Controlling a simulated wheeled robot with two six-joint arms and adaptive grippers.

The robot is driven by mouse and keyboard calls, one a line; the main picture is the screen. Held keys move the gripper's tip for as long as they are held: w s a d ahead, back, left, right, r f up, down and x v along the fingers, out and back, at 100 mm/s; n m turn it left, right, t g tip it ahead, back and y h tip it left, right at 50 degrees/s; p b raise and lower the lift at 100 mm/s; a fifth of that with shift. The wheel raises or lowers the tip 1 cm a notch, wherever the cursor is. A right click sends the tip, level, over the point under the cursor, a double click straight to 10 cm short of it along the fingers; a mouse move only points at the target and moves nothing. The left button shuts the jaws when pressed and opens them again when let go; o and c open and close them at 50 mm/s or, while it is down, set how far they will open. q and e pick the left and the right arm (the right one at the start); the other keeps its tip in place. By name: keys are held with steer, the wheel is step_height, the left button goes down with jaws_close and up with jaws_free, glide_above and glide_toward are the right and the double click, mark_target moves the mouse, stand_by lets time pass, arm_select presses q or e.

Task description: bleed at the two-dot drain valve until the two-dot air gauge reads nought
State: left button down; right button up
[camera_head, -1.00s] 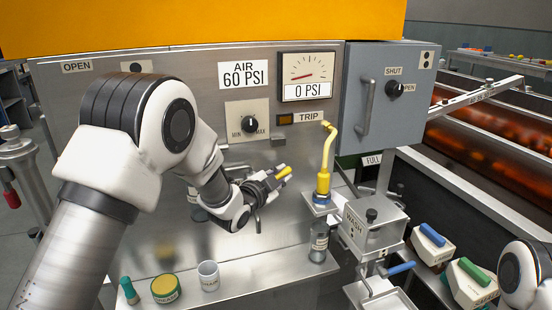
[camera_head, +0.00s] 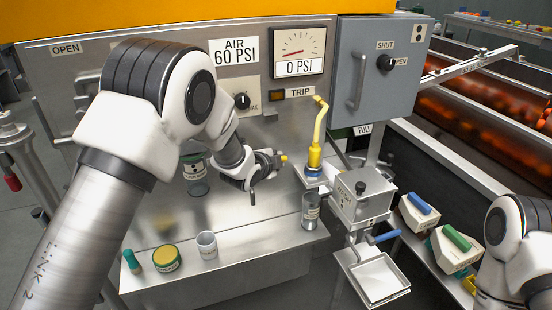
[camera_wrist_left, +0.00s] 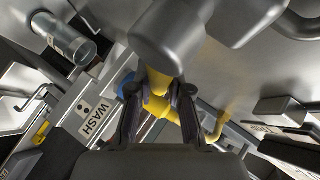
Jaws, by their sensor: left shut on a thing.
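The air gauge (camera_head: 298,52) on the panel reads 0 PSI, its needle at the left of the scale. My left gripper (camera_head: 275,163) is in front of the panel, between a two-dot filter bowl (camera_head: 196,170) and a yellow hooked spout (camera_head: 317,140). In the left wrist view, my left gripper (camera_wrist_left: 160,105) is shut on a yellow handle (camera_wrist_left: 158,82) beneath a rounded grey body (camera_wrist_left: 168,40). I cannot read a two-dot mark on this handle's valve. My right gripper is out of view.
A WASH box (camera_head: 362,195) stands right of the spout, above a metal tray (camera_head: 380,278). A grey cabinet (camera_head: 375,70) juts out at right.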

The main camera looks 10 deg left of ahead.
arm_select(q)
steer(key=c, duration=1.1)
jaws_free()
steer(key=shift+s, duration=0.1)
steer(key=v, duration=1.1)
steer(key=shift+s+a+r, duration=0.1)
steer(key=shift+s+r, duration=0.05)
steer(key=shift+s, duration=0.2)
